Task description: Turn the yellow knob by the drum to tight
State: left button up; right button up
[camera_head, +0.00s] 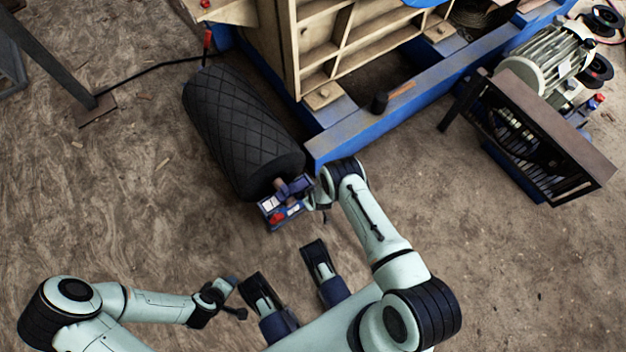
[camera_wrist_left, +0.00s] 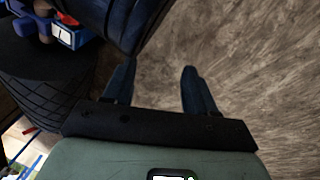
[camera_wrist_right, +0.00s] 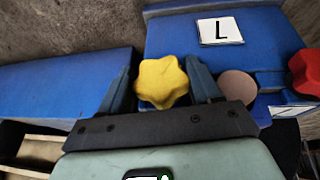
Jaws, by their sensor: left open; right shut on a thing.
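The yellow star-shaped knob (camera_wrist_right: 161,82) shows in the right wrist view, beside a blue block (camera_wrist_right: 265,28) with a white label marked "L". My right gripper (camera_wrist_right: 162,70) is shut on the knob, with one finger on each side of it. In the head view my right gripper is by the blue block (camera_head: 288,219) at the near end of the black drum (camera_head: 240,125), and the yellow knob cannot be made out there. My left gripper (camera_head: 238,298) is open and empty, low over the ground; its spread fingers show in the left wrist view (camera_wrist_left: 159,68).
A red knob (camera_wrist_right: 305,72) and a round brown shaft end (camera_wrist_right: 238,88) sit right of the yellow knob. The crusher's blue frame (camera_head: 370,128) stands beyond the drum. A motor (camera_head: 552,60) and grille guard (camera_head: 530,150) stand at right. Ground at left is mostly clear.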

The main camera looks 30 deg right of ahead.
jog(key=o, duration=1)
jog(key=shift+c, duration=0.2)
pick_arm(q)
jog(key=s+d+r+g+h+p, duration=0.1)
jog(key=s+d+r+p, duration=0.3)
jog(key=r, duration=0.3)
jog(key=shift+s+m+g+p, duration=0.3)
jog(key=shift+s+g+p, duration=0.1)
jog(key=shift+s+p, duration=0.45)
pick_arm(e)
jog(key=d+v, duration=0.1)
jog(key=v, duration=1.2)
jog(key=shift+a+r, duration=0.2)
jog(key=shift+a, duration=0.3)
pick_arm(q)
jog(key=shift+f, duration=0.1)
pick_arm(e)
jog(key=shift+s, duration=0.15)
